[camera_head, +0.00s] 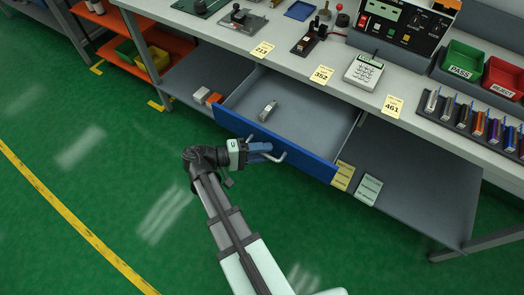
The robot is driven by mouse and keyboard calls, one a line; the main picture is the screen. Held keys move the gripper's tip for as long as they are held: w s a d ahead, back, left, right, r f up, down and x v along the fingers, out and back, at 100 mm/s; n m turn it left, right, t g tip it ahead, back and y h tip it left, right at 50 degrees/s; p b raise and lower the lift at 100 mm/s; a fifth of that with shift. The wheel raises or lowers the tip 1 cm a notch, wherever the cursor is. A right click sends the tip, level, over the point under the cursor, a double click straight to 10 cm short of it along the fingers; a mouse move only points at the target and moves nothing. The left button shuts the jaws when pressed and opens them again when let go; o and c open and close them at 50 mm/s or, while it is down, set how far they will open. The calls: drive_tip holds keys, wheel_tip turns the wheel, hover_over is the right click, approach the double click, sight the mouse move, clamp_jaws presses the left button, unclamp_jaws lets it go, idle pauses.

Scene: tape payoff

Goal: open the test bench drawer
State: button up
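The test bench drawer (313,161) is pulled well out from under the bench, and its grey inside shows. Its front is blue, with a pale bar handle (280,157) on the outer face. A small light-coloured item (268,110) lies inside, towards the left. My gripper (266,151) is at the handle, in front of the drawer's left half, and overlaps the bar in this view. The fingers are too small to tell whether they are closed on the handle.
The bench top (335,97) carries a keypad device (363,72), a control panel (405,28), green and red bins and a rack of coloured items. A grey lower shelf (415,190) extends right of the drawer. The green floor (100,200) at left is clear.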

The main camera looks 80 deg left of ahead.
drive_tip(key=shift+s, duration=0.1)
drive_tip(key=s+r, duration=0.1)
drive_tip(key=s, duration=0.6)
drive_tip(key=shift+s, duration=0.1)
idle(0.5)
